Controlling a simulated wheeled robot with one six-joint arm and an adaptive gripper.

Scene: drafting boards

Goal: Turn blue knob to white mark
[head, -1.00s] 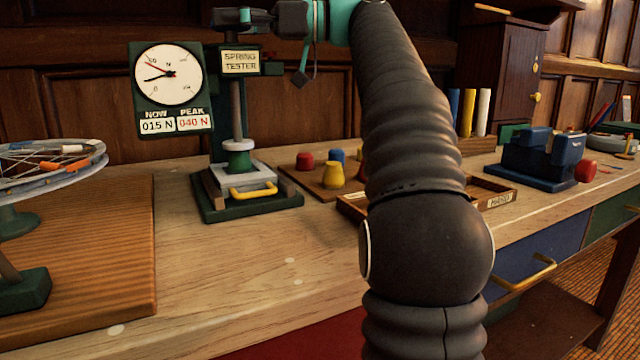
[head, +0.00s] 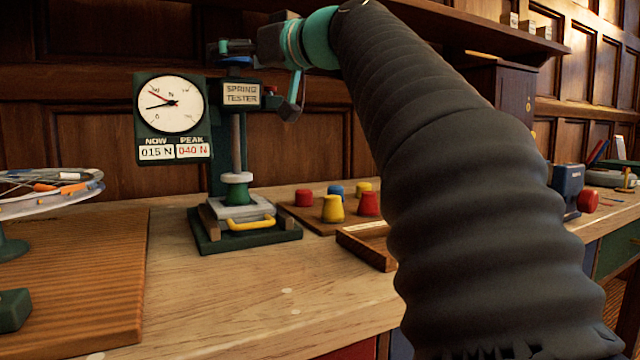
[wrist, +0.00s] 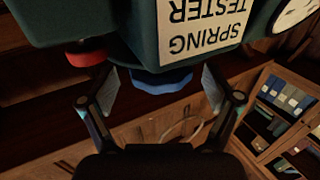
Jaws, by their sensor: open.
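The blue knob (wrist: 162,80), with a scalloped rim, is on top of the green spring tester (wrist: 140,35), which appears upside down in the wrist view. In the head view the knob (head: 240,60) is a small blue patch above the tester's sign (head: 241,95). My gripper (wrist: 158,82) is open, with one finger on each side of the knob and a visible gap on both sides. In the head view my gripper (head: 232,48) is at the top of the tester. I cannot make out a white mark.
A red knob (wrist: 87,56) is on the tester's side, near one finger. The dial (head: 170,104) hangs left of the column. Red, yellow and blue pegs (head: 333,208) stand on a board to the right. A wheel (head: 45,190) is at the far left. The front bench is clear.

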